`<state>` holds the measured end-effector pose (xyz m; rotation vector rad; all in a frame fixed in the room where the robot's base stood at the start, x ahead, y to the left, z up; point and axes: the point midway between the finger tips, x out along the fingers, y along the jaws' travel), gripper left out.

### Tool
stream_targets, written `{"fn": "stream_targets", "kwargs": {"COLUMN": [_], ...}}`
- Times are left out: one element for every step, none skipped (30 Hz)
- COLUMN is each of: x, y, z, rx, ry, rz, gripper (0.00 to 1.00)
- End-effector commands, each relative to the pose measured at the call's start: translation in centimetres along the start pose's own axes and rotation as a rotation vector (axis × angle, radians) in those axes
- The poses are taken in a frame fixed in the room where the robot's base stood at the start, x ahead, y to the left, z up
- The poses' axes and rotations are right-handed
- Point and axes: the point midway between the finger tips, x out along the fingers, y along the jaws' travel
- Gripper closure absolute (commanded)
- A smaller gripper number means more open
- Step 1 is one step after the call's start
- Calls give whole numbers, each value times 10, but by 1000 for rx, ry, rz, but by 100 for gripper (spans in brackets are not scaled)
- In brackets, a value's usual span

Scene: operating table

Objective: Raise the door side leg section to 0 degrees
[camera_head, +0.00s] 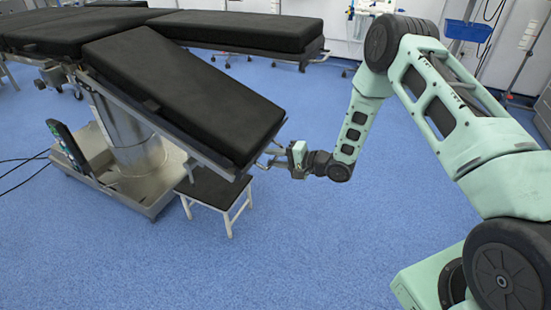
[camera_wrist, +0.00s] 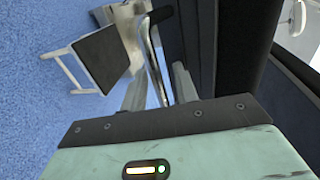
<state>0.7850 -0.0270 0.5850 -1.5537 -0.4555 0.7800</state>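The near leg section (camera_head: 185,90) is a black padded board on the operating table. It slopes down toward its free end at the lower right. The other leg section (camera_head: 240,32) lies roughly level behind it. My gripper (camera_head: 270,156) is at the lower end of the sloping section, beside its metal edge. In the wrist view my gripper (camera_wrist: 160,88) has its fingers apart. A thin metal bar-like handle (camera_wrist: 151,60) runs between them, close to the left finger, with a gap to the right finger. The sloping section's dark side (camera_wrist: 200,45) is just right of the fingers.
A small black-topped step stool (camera_head: 212,187) stands under the sloping section; it also shows in the wrist view (camera_wrist: 100,57). The table's column and base (camera_head: 130,190) are at the left. A blue bin (camera_head: 468,31) is at the back right. The blue floor in front is clear.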

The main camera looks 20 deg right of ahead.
Motion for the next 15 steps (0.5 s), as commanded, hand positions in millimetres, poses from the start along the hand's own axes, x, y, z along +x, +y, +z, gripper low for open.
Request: {"fn": "stream_targets", "kwargs": {"x": [0,0,0,0,0,0,0,0,0,0,-1,-2,-3,-4,-7], "y": [0,0,0,0,0,0,0,0,0,0,-1,-3,-6,-9,-14], "z": [0,0,0,0,0,0,0,0,0,0,0,0,0,0,-1], "rx": [0,0,0,0,0,0,0,0,0,0,0,0,0,-1,-1], "ry": [0,0,0,0,0,0,0,0,0,0,0,0,0,1,1], "rz": [0,0,0,0,0,0,0,0,0,0,0,2,4,7,14], "gripper": [70,70,79,87,95,100,100,100,100,100,100,100,100,100,100]}}
